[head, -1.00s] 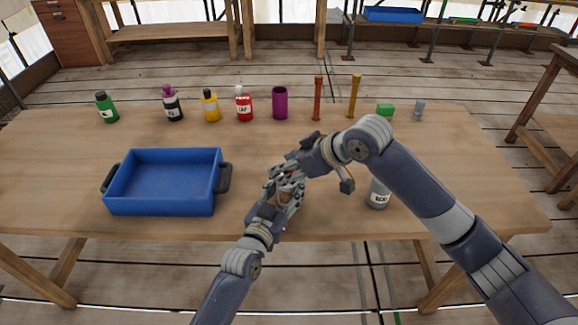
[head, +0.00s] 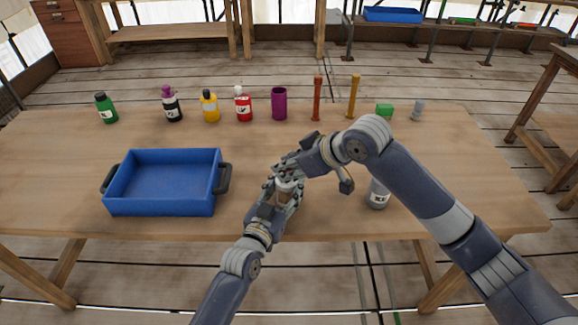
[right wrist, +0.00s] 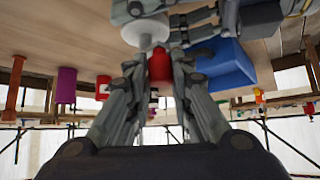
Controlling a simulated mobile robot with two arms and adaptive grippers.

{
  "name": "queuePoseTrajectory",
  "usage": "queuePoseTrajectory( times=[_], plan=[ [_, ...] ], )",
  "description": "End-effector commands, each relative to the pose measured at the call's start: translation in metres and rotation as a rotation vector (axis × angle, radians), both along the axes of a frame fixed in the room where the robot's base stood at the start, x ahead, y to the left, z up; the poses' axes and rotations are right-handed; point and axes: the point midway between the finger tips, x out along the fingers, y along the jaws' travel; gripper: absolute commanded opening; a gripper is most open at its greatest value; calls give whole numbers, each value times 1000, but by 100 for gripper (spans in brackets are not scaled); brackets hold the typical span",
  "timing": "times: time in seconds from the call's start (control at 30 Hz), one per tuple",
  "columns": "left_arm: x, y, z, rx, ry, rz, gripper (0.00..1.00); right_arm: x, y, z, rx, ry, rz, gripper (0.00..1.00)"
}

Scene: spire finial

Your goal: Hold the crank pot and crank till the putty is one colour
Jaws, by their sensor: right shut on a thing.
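The crank pot (head: 285,186) is a small pale pot over the table's front middle, mostly hidden by both grippers. It shows as a white round body in the right wrist view (right wrist: 147,32). My left gripper (head: 283,192) has its fingers around the pot's body. My right gripper (head: 284,170) is above the pot, shut on the red crank knob (right wrist: 160,66), which sits between its fingertips in the right wrist view. The putty inside is hidden, so its colour cannot be told.
A blue tray (head: 162,211) stands left of my grippers. A grey labelled bottle (head: 377,194) stands close under my right arm. The table's middle is clear.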

Motion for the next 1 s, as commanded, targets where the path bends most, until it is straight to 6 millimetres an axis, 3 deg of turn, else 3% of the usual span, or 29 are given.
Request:
queuePoseTrajectory(
  times=[0.47,1.0],
  plan=[
    [-2,-5,1,1,-2,-9,19,-4,8,-4,0,7,-117,0],
    [-2,-6,2,-1,-3,-9,19,-1,19,-5,3,9,-571,0]
  ],
)
